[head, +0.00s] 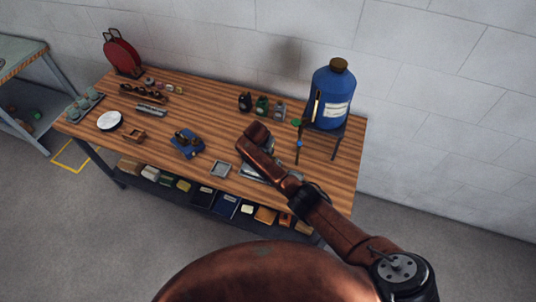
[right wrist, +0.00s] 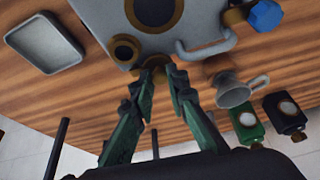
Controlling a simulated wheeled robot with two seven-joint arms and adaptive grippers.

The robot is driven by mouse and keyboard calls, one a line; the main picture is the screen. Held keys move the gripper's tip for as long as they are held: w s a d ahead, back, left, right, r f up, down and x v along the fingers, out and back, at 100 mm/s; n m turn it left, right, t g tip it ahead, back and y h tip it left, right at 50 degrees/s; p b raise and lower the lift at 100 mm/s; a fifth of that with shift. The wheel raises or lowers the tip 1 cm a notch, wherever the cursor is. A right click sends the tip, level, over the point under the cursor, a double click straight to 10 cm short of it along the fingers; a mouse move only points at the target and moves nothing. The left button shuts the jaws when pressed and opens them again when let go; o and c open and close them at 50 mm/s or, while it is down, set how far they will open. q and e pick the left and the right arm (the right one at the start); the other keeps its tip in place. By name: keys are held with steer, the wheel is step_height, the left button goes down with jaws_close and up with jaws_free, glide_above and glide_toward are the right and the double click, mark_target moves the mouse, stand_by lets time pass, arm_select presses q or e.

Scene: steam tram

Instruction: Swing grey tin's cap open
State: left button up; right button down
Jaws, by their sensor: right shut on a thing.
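The grey tin (right wrist: 205,22) lies under my right wrist camera, with a grey bar handle (right wrist: 207,48), a blue knob (right wrist: 266,15) and a brass-ringed opening (right wrist: 124,50). My right gripper (right wrist: 158,76) is shut on the brass cap (right wrist: 155,61) at the tin's edge, beside that opening. The fingertips partly cover the cap, so its exact tilt is hard to tell. In the head view the tin (head: 250,173) shows only partly beside my right arm, which hides the right gripper and the cap. My left gripper is not in view.
A small grey tray (right wrist: 45,42) lies left of the tin. A grey funnel-like cup (right wrist: 235,92), a green bottle (right wrist: 246,122) and a dark bottle (right wrist: 285,112) stand close by. A large blue canister (head: 332,98) stands on a stand at the bench's back right.

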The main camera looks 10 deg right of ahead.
steer(key=shift+w+d+m+g+h+b, duration=0.15)
steer(key=shift+w+m+h+b, duration=0.1)
steer(key=shift+m+b, duration=0.5)
steer(key=shift+w+d+m+g+h+b, duration=0.15)
steer(key=shift+m+h+b, duration=0.1)
steer(key=shift+m+b, duration=0.45)
steer(key=c, duration=1.9)
jaws_free()
steer(key=v, duration=1.2)
